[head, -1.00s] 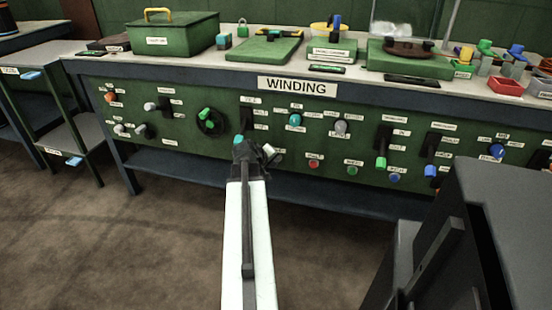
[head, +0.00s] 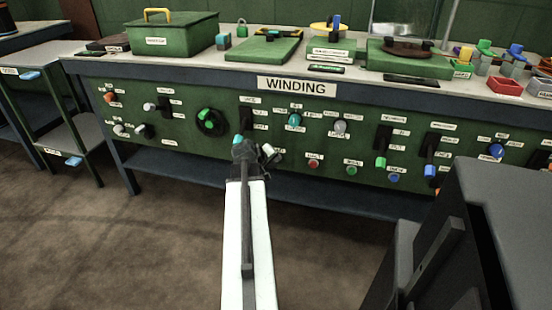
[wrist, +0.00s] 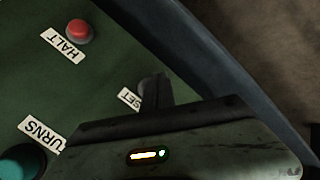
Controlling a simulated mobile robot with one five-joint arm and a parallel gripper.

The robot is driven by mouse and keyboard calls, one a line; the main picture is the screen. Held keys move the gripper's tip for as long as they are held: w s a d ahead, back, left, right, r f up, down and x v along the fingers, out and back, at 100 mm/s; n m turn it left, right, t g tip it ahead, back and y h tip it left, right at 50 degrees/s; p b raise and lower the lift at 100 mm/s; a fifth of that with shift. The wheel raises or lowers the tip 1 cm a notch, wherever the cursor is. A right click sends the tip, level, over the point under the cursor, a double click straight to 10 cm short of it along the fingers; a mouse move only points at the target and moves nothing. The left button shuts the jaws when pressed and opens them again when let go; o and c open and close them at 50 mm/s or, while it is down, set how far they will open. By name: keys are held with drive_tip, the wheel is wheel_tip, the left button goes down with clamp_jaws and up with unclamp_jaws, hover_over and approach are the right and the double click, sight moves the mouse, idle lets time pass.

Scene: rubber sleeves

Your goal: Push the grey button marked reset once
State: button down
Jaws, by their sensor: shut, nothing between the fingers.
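The grey button is not clearly visible; my gripper (wrist: 156,92) seems to cover most or all of it in the wrist view. My gripper is shut and empty, pointed at the green panel (wrist: 60,85). In the head view my gripper (head: 262,153) is in front of the panel's lower row, left of the red button. I cannot tell whether the fingertips touch the button.
The red button (wrist: 79,30) marked HALT sits beside the label, and it also shows in the head view (head: 313,163). A teal knob (wrist: 20,165) is near the "URNS" label. Green (head: 351,170) and blue (head: 394,177) buttons continue rightward. The panel's lower edge is close.

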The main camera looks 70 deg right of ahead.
drive_tip(key=shift+d, duration=0.1)
idle(0.4)
drive_tip(key=shift+d, duration=0.35)
drive_tip(key=shift+d, duration=0.3)
idle(0.5)
drive_tip(key=shift+a, duration=0.75)
drive_tip(key=a, duration=0.5)
drive_tip(key=shift+s, duration=0.15)
idle(0.9)
